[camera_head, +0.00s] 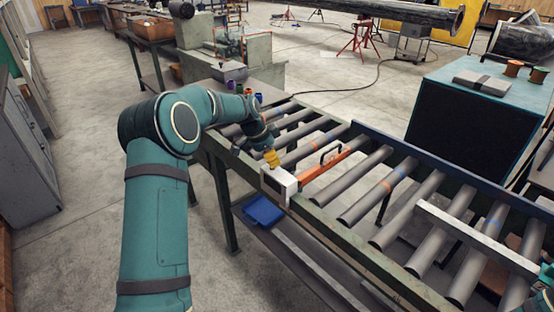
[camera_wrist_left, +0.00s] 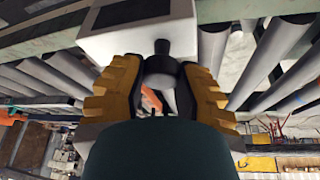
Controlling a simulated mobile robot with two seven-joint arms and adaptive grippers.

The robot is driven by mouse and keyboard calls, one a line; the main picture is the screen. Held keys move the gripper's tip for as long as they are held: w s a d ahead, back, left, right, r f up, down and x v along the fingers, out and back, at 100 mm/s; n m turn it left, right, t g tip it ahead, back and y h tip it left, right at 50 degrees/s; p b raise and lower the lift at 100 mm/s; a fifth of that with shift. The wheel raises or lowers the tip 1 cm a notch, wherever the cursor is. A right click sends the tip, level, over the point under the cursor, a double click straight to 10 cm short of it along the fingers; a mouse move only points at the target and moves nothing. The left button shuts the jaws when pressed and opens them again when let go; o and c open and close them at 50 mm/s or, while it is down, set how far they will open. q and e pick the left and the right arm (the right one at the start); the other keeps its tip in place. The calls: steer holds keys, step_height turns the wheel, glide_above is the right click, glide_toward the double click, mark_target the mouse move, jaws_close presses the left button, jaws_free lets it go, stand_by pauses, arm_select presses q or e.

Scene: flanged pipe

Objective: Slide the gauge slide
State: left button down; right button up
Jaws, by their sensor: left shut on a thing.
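The gauge slide (camera_head: 279,187) is a pale, box-shaped block on the near side rail of the roller conveyor. In the left wrist view the gauge slide (camera_wrist_left: 135,38) fills the top middle, with a dark round knob (camera_wrist_left: 162,72) standing out from it. My left gripper (camera_head: 272,160) has yellow fingers and is right at the block. In the left wrist view the fingers of my left gripper (camera_wrist_left: 162,95) are on either side of the knob, shut on it. The exact finger contact is partly hidden. My right gripper is out of view.
A light metal bar (camera_head: 475,238) crosses the rollers at right. A blue bin (camera_head: 263,210) sits below the conveyor. Small coloured items stand near my left forearm.

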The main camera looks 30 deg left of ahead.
arm_select(q)
steer(key=shift+w+a+f, duration=0.1)
steer(key=shift+a, duration=0.25)
steer(key=c, duration=0.8)
jaws_free()
steer(key=shift+o, duration=1)
steer(key=shift+w+a+f, duration=0.1)
steer(key=shift+w+a, duration=0.05)
steer(key=shift+w, duration=0.05)
steer(key=shift+s, duration=0.1)
steer(key=v, duration=1.2)
